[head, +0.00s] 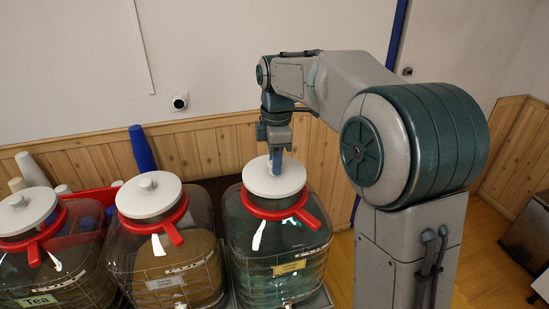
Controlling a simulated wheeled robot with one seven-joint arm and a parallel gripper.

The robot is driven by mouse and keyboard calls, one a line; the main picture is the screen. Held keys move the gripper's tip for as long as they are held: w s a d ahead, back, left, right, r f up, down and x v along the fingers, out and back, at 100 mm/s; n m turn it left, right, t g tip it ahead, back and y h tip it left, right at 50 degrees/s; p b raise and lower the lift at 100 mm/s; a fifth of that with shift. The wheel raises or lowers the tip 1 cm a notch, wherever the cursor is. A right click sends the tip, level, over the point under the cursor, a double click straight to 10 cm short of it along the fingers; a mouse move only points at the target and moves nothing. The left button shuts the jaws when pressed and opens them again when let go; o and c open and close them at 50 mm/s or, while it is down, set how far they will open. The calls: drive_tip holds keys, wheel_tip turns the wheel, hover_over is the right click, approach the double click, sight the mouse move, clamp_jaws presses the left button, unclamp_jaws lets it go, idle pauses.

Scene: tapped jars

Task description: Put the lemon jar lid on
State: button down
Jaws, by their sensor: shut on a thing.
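Three clear jars with red collars stand in a row. My gripper (276,165) points down over the right jar (280,245), shut on the knob of a white round lid (260,183). The fingers hide that knob. The lid is level and lies over the jar's mouth, just above or against the red collar (283,211); I cannot tell whether it is fully seated. The right jar holds pale greenish liquid. Its yellowish label (290,268) is too small to read, so I cannot confirm that it is the lemon jar.
The middle jar (165,262), with brownish contents, and the left jar (50,280), labelled Tea, wear white lids (149,197) (24,212). Blue and white cups (142,150) stand behind them. A wood-panelled wall is close behind. Open floor lies to the right.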

drive_tip(key=shift+f+b, duration=0.7)
drive_tip(key=shift+f, duration=0.3)
idle(0.7)
drive_tip(key=c, duration=1.1)
unclamp_jaws()
drive_tip(key=shift+r, duration=0.1)
wheel_tip(320, 180, up, 14)
drive_tip(key=shift+d+f, duration=0.15)
